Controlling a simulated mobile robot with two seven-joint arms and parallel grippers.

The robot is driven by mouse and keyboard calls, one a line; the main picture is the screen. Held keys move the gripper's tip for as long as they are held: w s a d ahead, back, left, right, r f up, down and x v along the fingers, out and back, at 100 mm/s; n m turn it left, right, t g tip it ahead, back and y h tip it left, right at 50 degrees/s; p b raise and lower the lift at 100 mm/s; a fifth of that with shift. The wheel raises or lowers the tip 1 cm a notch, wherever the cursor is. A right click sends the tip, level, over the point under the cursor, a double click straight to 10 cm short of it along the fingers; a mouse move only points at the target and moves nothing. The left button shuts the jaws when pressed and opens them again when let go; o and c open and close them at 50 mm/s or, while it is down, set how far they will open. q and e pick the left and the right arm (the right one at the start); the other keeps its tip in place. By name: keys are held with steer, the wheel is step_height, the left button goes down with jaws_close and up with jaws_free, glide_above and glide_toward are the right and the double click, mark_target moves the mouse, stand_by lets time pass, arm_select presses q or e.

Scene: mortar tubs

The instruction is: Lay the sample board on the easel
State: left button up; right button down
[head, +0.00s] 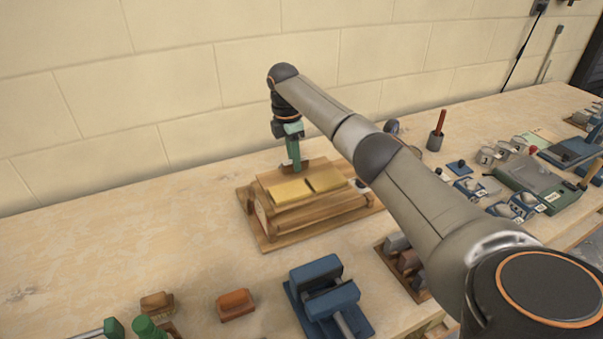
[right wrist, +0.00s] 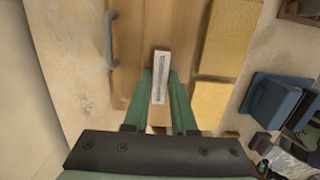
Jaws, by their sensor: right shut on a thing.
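The sample board (head: 326,192) appears as a wooden panel with two yellow patches. It lies over the wooden easel (head: 265,236), whose flat base stands on the bench. In the right wrist view the board's yellow patches (right wrist: 224,40) are at the right. My right gripper (head: 293,165) points down at the board's back edge. Its green fingers (right wrist: 160,102) are shut on a narrow wooden piece with a pale strip, seemingly the board's grip. I cannot tell whether the board rests fully on the easel, as the contact underneath is hidden. My left gripper is out of view.
A blue clamp-like fixture (head: 325,297) stands in front of the easel. An orange-brown block (head: 236,304) lies to its left. A pot with a red-handled tool (head: 435,141) and several small tubs stand to the right. The bench left of the easel is clear.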

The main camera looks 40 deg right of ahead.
mark_target(301, 173)
steer(key=d+f, duration=0.2)
steer(key=f, duration=0.1)
steer(key=shift+w+d+f, duration=0.1)
steer(key=shift+w+d, duration=0.1)
steer(key=shift+d, duration=0.1)
steer(key=shift+f, duration=1.55)
steer(key=shift+f, duration=0.1)
steer(key=c, duration=0.7)
jaws_free()
steer(key=r, duration=0.8)
steer(key=a+r, duration=0.1)
steer(key=r, duration=0.3)
steer(key=shift+w+r, duration=0.1)
steer(key=shift+w, duration=0.05)
